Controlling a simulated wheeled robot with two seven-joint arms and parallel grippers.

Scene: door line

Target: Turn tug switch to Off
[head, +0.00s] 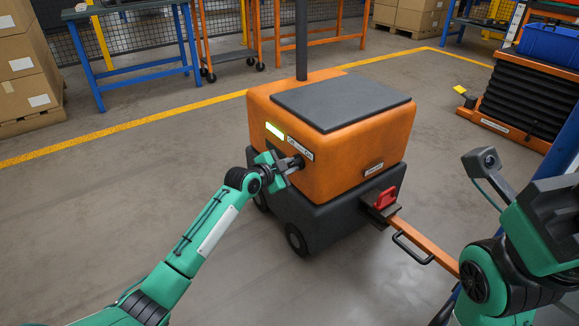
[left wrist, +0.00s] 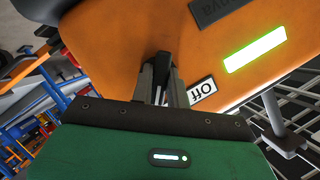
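The tug is an orange box (head: 340,160) on a dark wheeled base, with a black top panel (head: 340,100) and a lit display (head: 275,131). My left gripper (head: 292,163) is at its near left face, just under the labels. In the left wrist view, the fingers of my left gripper (left wrist: 163,85) stand close on either side of a dark piece, which looks like the tug switch (left wrist: 163,62). The fingers hide most of it, and its setting is unclear. An "Off" label (left wrist: 203,90) is beside the fingers. My right gripper (head: 484,163) is at the right, away from the tug; its opening is unclear.
An orange tow bar (head: 425,238) with a black handle runs from a red hitch part (head: 386,197) toward my right arm. A black bellows lift (head: 520,100) stands at the right. Blue and orange benches and cardboard boxes (head: 25,75) line the back. Floor left of the tug is clear.

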